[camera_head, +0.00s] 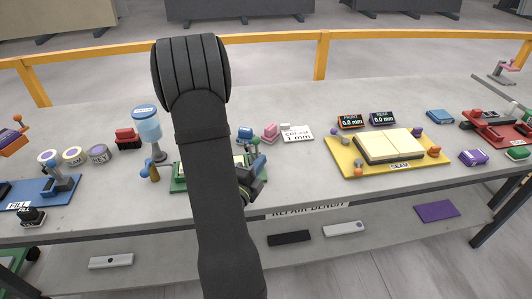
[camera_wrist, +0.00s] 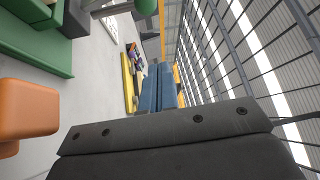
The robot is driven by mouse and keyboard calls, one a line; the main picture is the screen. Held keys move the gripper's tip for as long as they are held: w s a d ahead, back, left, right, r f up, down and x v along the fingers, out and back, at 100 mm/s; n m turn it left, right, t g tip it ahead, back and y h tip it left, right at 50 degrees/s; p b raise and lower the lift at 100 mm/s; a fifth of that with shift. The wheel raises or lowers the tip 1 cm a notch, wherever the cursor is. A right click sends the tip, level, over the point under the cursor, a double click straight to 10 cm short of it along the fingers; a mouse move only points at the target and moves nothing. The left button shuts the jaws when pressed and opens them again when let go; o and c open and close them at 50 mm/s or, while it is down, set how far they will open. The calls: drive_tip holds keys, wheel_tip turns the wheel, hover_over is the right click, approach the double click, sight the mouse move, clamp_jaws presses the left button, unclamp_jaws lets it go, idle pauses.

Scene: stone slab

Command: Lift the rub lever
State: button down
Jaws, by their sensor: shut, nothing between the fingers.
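A green board (camera_head: 178,184) lies on the bench in the head view, mostly hidden behind my arm. I cannot make out a rub label or identify the rub lever for certain. In the wrist view, a green base (camera_wrist: 35,42) and a rounded orange block (camera_wrist: 28,108) are close by at the left, and a green knob (camera_wrist: 145,6) is at the top edge. My gripper (camera_wrist: 158,68) has its blue fingers together and empty, apart from the orange block. In the head view, my gripper (camera_head: 257,165) is low over the right part of the green board, partly hidden.
A blue FILL board (camera_head: 50,203) with a small lever stands at the left. A bottle stand (camera_head: 146,124) rises left of my arm. A yellow SEAM board (camera_head: 345,165) lies at the right. The bench is bare between the green and yellow boards.

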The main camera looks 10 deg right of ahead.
drive_tip(key=shift+v, duration=0.85)
drive_tip(key=w+d+m+g+y, duration=0.1)
drive_tip(key=w+d, duration=0.1)
drive_tip(key=w, duration=0.1)
drive_tip(key=w+d+f+m+g+y, duration=0.1)
drive_tip(key=w+d+m, duration=0.1)
drive_tip(key=w+d, duration=0.1)
drive_tip(key=w+d+f+m+y, duration=0.1)
drive_tip(key=w+d+m, duration=0.1)
drive_tip(key=shift+w+d+f+g, duration=0.15)
drive_tip(key=shift+w+d+g, duration=0.1)
drive_tip(key=shift+w+g, duration=0.15)
drive_tip(key=shift+w+d+f+m+g+y, duration=0.2)
drive_tip(key=shift+d+f+m+g+y, duration=0.35)
drive_tip(key=shift+m+y, duration=0.45)
drive_tip(key=shift+d+f+m+y, duration=0.25)
drive_tip(key=shift+f+m+y, duration=0.35)
drive_tip(key=shift+f, duration=0.05)
